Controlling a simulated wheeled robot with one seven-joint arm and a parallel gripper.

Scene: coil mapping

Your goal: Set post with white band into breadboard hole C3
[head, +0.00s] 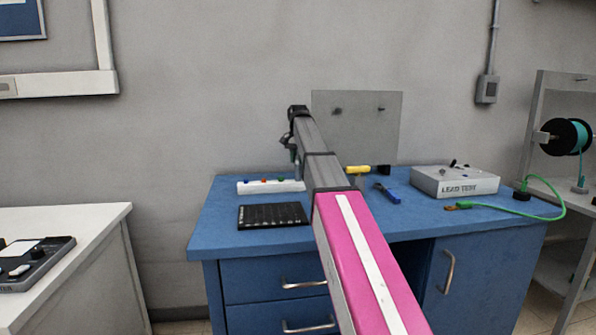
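The black breadboard (273,216) lies flat near the left front of the blue bench. Its hole labels are too small to read. A white rack (252,188) just behind it holds several small posts with blue, red and green tops. I cannot make out a post with a white band. My arm reaches out over the bench, and my gripper (292,156) is at its far end, above the right part of the rack. The gripper is small and dark, partly hidden by my arm, so I cannot tell whether its fingers are open or hold something.
Right of my arm lie a yellow-and-black tool (362,170), blue-handled pliers (386,192), a grey lead test box (455,182) and a green cable (520,211). A grey panel (357,125) stands behind. Bare bench top surrounds the breadboard.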

